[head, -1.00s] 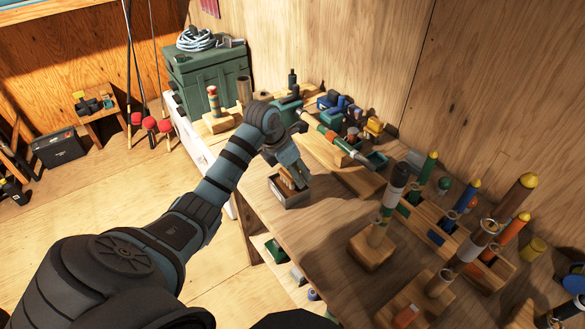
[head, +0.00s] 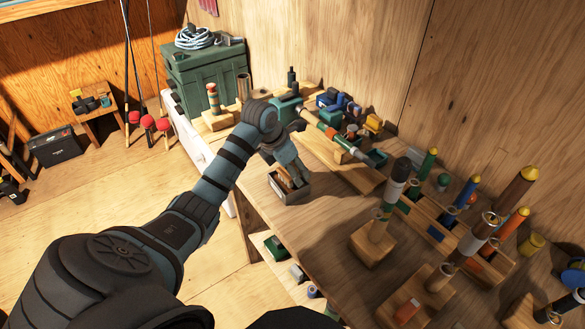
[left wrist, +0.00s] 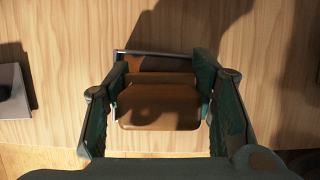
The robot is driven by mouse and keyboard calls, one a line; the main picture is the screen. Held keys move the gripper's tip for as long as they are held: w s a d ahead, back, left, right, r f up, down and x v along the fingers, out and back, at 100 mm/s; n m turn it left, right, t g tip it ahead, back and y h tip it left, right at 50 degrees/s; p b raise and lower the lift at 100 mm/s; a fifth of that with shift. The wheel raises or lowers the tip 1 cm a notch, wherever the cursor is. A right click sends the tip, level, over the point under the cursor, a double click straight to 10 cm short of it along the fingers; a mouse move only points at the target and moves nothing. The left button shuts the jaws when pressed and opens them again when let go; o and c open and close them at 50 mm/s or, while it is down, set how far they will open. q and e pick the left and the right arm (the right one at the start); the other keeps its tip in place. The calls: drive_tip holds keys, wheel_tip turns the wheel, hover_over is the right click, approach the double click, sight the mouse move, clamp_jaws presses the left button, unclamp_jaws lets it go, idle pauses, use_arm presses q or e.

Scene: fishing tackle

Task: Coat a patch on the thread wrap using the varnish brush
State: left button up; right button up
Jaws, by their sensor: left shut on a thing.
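My left gripper (head: 286,170) is shut on a brown wooden piece (left wrist: 160,105), which looks like the varnish brush's handle. The piece shows in the left wrist view between the two fingers. In the head view, the gripper points down at a small grey open tray (head: 293,196), and the held piece (head: 284,179) is at the tray's opening. I cannot tell whether it touches the tray. The bristles are hidden. A rod with green and reddish bands (head: 331,133) lies on a wooden stand behind the gripper; its bands look like the thread wrap. My right gripper is out of view.
An upright banded post (head: 386,205) on a wooden block and a rack of colourful tubes (head: 448,230) stand on the right of the bench (head: 310,235). A green box (head: 207,75) with coiled rope stands at the back left. The bench around the tray is fairly clear.

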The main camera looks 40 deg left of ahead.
use_arm(q)
drive_tip(key=shift+f, duration=0.4)
idle(0.9)
wheel_tip(320, 180, up, 7)
drive_tip(key=p, duration=0.5)
drive_tip(key=shift+r+p, duration=0.15)
drive_tip(key=shift+p, duration=0.25)
